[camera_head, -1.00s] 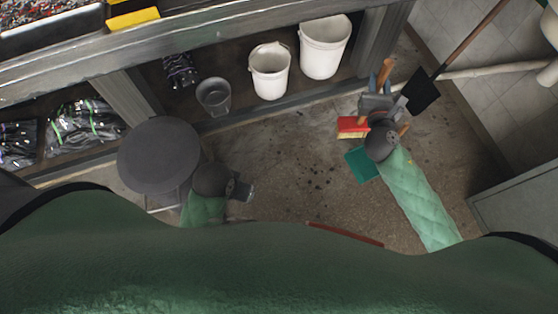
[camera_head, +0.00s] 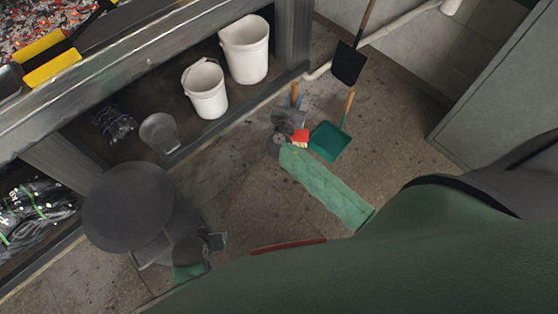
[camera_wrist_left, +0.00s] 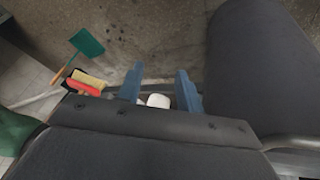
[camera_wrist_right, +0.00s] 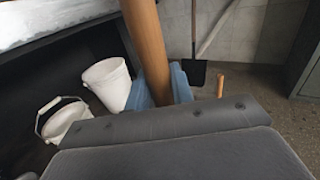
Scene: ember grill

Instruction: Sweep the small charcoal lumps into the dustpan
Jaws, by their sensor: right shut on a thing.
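My right gripper (camera_head: 292,118) is shut on the wooden handle (camera_head: 295,92) of a brush. Its red head (camera_head: 300,137) with pale bristles points down near the floor, just left of the dustpan. In the right wrist view the handle (camera_wrist_right: 147,50) rises between the blue fingers. The green dustpan (camera_head: 328,143) lies on the floor with its wooden handle pointing away. My left gripper (camera_head: 218,241) is beside the round stool, low in the picture; its fingers are apart and empty in the left wrist view (camera_wrist_left: 160,88). Small dark charcoal specks (camera_head: 222,186) are faint on the floor left of the brush.
A dark round stool (camera_head: 128,205) stands at left. Two white buckets (camera_head: 245,50) and a grey bucket (camera_head: 160,132) sit on the low shelf under the counter. A black shovel (camera_head: 349,65) leans at the wall. A grey cabinet (camera_head: 500,90) stands at right.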

